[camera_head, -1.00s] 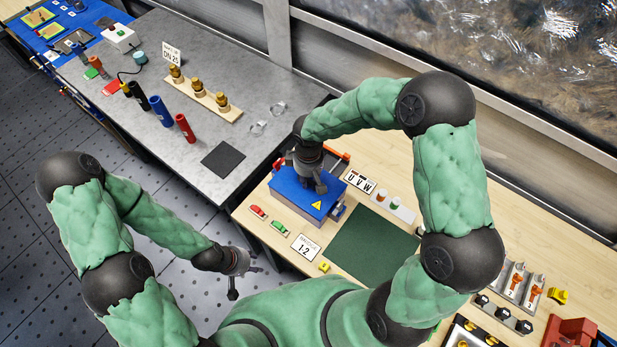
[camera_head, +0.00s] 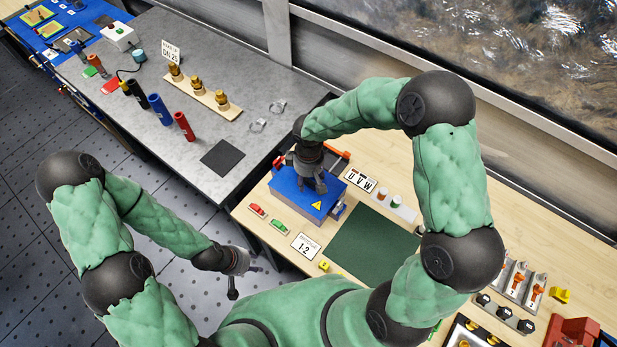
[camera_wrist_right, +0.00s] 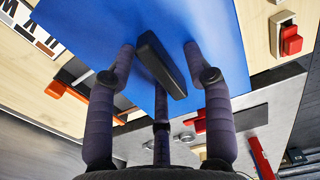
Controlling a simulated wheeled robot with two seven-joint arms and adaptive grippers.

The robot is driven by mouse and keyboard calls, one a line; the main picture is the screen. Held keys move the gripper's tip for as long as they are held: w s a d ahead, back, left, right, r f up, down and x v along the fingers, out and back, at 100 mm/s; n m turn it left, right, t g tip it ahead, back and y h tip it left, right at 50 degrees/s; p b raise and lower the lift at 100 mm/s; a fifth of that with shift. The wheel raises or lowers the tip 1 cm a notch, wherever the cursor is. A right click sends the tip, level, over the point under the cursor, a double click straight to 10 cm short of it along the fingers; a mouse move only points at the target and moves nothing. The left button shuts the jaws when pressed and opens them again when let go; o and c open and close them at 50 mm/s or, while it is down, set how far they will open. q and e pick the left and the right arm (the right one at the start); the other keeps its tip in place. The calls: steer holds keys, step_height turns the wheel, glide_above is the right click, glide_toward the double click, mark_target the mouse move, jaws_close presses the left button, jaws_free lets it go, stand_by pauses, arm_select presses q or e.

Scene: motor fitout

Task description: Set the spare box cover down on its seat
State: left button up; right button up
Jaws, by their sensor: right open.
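The blue box cover (camera_head: 327,203) lies flat over the motor's box on the wooden bench and carries a yellow warning triangle. Whether its rim is fully down all round I cannot tell. Its black bar handle (camera_wrist_right: 160,65) shows in the right wrist view. My right gripper (camera_head: 312,183) is directly over the cover. In the right wrist view its fingers (camera_wrist_right: 159,62) are spread on either side of the handle, with a visible gap. My left gripper (camera_head: 246,281) hangs empty with fingers apart, left of the bench front, away from the cover.
A U V W card (camera_head: 360,181) and a small tray with two round parts (camera_head: 393,200) stand right of the box. A red and a green clip (camera_head: 279,228) and a 1:2 card (camera_head: 305,246) lie in front. The dark green mat (camera_head: 375,245) is bare.

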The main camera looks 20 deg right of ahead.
step_height(320, 180, up, 12)
stand_by(0.5)
steer(key=shift+f, duration=0.1)
stand_by(1.1)
